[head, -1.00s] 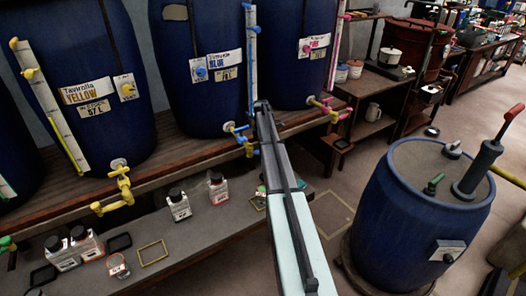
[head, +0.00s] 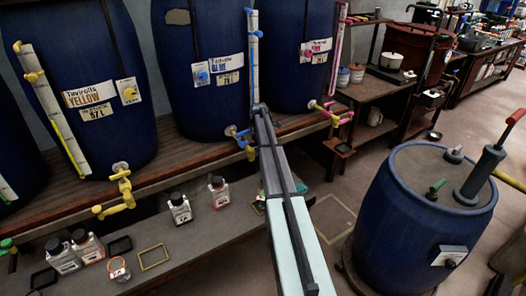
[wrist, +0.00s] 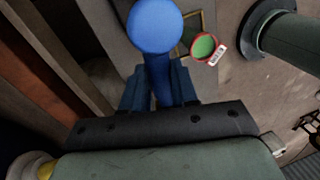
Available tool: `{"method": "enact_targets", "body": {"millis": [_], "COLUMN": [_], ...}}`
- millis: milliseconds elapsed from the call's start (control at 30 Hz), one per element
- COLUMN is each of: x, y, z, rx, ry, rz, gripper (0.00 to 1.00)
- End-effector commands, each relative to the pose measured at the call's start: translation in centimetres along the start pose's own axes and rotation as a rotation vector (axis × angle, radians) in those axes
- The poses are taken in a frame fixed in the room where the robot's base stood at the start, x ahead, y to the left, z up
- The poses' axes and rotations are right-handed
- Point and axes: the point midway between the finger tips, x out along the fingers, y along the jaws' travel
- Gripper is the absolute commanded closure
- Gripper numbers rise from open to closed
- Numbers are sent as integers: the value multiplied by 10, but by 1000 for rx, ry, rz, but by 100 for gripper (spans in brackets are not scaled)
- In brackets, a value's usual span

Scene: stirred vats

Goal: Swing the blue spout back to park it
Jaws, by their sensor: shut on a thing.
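The blue spout (head: 241,137) sits low on the front of the middle vat, labelled BLUE, partly covered by my arm in the head view. In the wrist view the blue spout (wrist: 155,28) shows as a round knob with a stem running down between my fingers. My gripper (wrist: 160,88) is shut on that stem, with a dark blue finger on each side. In the head view my gripper is hidden behind my own arm.
A yellow tap (head: 122,187) sticks out at the left and a pink one (head: 330,113) at the right. A green-topped jar (wrist: 204,46) stands below the spout. Bottles (head: 180,208) stand on the lower shelf. A blue drum (head: 420,225) stands at the right.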

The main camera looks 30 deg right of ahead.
Motion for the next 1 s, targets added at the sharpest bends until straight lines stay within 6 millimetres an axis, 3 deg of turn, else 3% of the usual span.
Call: {"method": "enact_targets", "body": {"millis": [33,67,300,667,867,1000], "x": [0,0,0,-5,-31,-59], "y": [0,0,0,0,1,1], "z": [0,0,0,0,0,0], "rx": [1,1,1,1,1,1], "ry": [0,0,0,0,0,0], "rz": [0,0,0,1,1,2], "gripper": [100,71,48,47,47,47]}}
